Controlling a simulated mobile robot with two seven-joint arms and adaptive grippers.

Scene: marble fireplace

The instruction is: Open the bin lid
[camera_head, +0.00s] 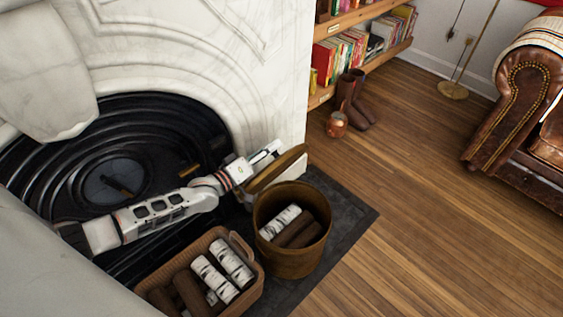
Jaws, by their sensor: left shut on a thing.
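The bin (264,190) is a pale box standing at the hearth, partly hidden behind the round log bucket and my left arm. Its wooden lid (285,166) shows as a slanted brown panel above the pale body. How far the lid stands open is hard to tell. My left arm reaches across the fireplace from the left. My left gripper (268,151) is at the lid's far upper edge and is shut on the lid; its fingertips are small and partly hidden. My right gripper is not in view.
A round bucket of logs (291,262) stands right in front of the bin. A wicker basket of logs (256,285) is at lower left of it. The marble fireplace (215,55) rises behind. Boots (353,98) and a copper pot (336,125) stand farther back. The wooden floor at right is clear.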

